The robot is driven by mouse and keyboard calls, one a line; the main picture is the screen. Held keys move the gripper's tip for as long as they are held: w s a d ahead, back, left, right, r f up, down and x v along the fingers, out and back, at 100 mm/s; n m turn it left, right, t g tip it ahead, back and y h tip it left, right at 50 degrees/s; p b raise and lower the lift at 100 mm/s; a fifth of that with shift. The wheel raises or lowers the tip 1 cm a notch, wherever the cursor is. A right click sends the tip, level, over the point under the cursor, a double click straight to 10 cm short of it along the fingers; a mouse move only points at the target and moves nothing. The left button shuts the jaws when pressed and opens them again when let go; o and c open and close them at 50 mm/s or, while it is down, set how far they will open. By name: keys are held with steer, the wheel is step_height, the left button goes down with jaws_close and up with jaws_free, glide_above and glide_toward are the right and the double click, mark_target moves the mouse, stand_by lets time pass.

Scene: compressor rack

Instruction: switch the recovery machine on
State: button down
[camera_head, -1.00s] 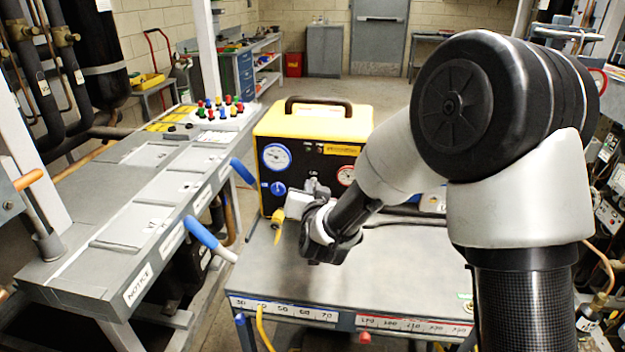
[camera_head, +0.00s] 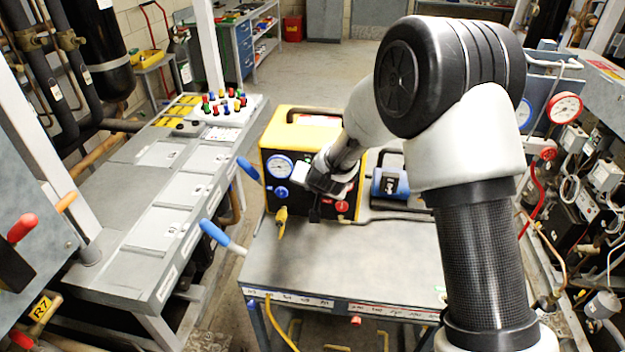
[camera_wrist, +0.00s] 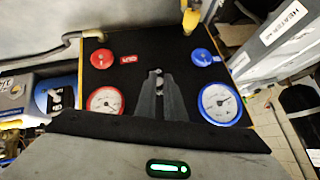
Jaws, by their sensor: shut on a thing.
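The recovery machine (camera_head: 290,160) is a yellow and black box with a top handle on the grey cart, left of my arm in the head view. Its black front panel (camera_wrist: 150,45) fills the middle of the wrist view, upside down. It bears a blue gauge (camera_wrist: 220,104), a red gauge (camera_wrist: 105,101), a blue knob (camera_wrist: 201,57), a red knob (camera_wrist: 102,58) and a small red switch or label (camera_wrist: 128,60). My gripper (camera_wrist: 159,82) is at the panel between the gauges, shut on a small silver part. The fingers partly hide that part, so its shape is unclear.
The grey cart top (camera_head: 320,260) is clear in front of the machine. A blue device (camera_head: 390,184) stands right of it. A yellow fitting (camera_head: 281,221) hangs at the machine's lower left. Gauges and hoses crowd the right.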

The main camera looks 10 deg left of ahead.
steer(key=shift+d+f, duration=0.1)
steer(key=shift+d, duration=0.05)
steer(key=c, duration=1.9)
jaws_free()
steer(key=shift+o, duration=0.2)
steer(key=p+v, duration=0.2)
steer(key=v, duration=1.5)
steer(key=shift+s+d+r, duration=0.1)
steer(key=shift+d+r, duration=0.05)
steer(key=shift+r, duration=0.1)
